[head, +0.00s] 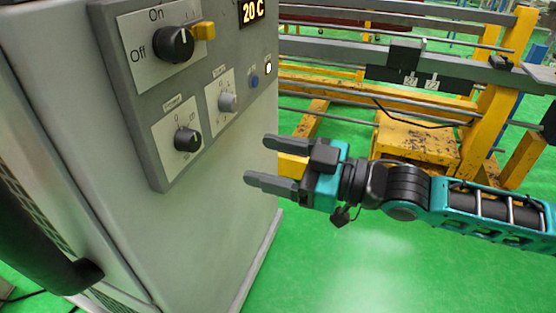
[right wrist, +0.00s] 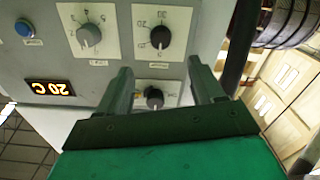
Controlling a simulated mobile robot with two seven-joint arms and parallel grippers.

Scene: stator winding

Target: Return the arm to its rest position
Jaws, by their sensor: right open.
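My right gripper (head: 262,162) is open and empty in the head view, with its two grey fingers pointing left toward the machine's control panel (head: 152,90). In the head view the fingers stand in front of the panel's lower right side, with no knob between them. The right wrist view shows the same open fingers (right wrist: 160,85), with a black knob (right wrist: 154,98) seen in the gap beyond them; it looks apart from them. My right arm reaches in from the right edge of the head view. My left gripper is not in view.
The panel carries a black On/Off knob (head: 175,44) with a yellow tab, smaller knobs, a blue button (head: 254,82) and a display (head: 252,11) reading 20 C. A dark handle (head: 60,265) juts out at lower left. Yellow framework (head: 480,110) stands behind my arm. Green floor (head: 350,265) is clear below.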

